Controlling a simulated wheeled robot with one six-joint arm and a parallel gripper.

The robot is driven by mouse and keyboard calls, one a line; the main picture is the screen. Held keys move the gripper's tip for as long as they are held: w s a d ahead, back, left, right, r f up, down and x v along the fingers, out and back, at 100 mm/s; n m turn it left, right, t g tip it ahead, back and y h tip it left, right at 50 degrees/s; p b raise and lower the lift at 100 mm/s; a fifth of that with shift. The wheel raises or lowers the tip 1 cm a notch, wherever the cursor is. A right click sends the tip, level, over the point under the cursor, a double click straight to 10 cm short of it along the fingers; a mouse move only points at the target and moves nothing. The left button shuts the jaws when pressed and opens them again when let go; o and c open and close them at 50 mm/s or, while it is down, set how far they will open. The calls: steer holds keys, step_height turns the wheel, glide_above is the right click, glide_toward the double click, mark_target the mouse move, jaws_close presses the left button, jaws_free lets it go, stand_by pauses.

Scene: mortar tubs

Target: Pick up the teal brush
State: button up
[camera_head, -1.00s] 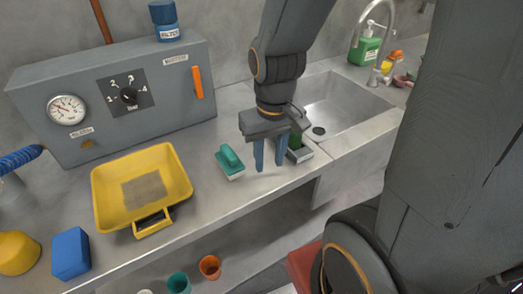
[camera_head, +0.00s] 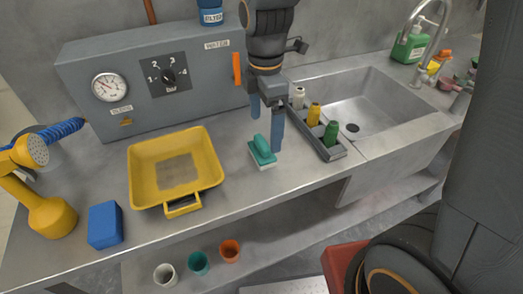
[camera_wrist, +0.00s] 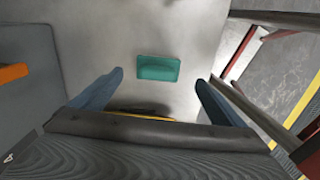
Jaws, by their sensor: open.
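The teal brush (camera_head: 262,150) lies on the steel counter, teal side up with a pale edge below, just right of the yellow tray. My gripper (camera_head: 266,126) is open above the counter, pointing down, with its blue fingers close to the brush; in the head view one finger stands just right of it. In the wrist view the brush (camera_wrist: 158,68) shows as a teal block ahead of the fingertips, between their lines and apart from both. My gripper (camera_wrist: 158,80) holds nothing.
A yellow tray (camera_head: 217,170) stands left of the brush. A grey caddy (camera_head: 331,152) with several small bottles is close on the right, before the sink (camera_head: 385,108). A grey control box (camera_head: 110,130) stands behind. The counter's front edge is near; cups stand below.

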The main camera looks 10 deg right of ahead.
mark_target(262, 141)
steer(key=shift+a+f, duration=0.1)
steer(key=shift+f, duration=0.05)
steer(key=shift+a+f+p, duration=0.15)
steer(key=shift+f+p, duration=0.35)
steer(key=shift+f, duration=1.35)
steer(key=shift+a+f+p, duration=0.1)
steer(key=shift+f+p, duration=0.35)
steer(key=shift+f, duration=1.4)
steer(key=c, duration=1.3)
step_height(262, 141, up, 10)
steer(key=shift+r+b, duration=0.1)
steer(key=shift+b, duration=0.75)
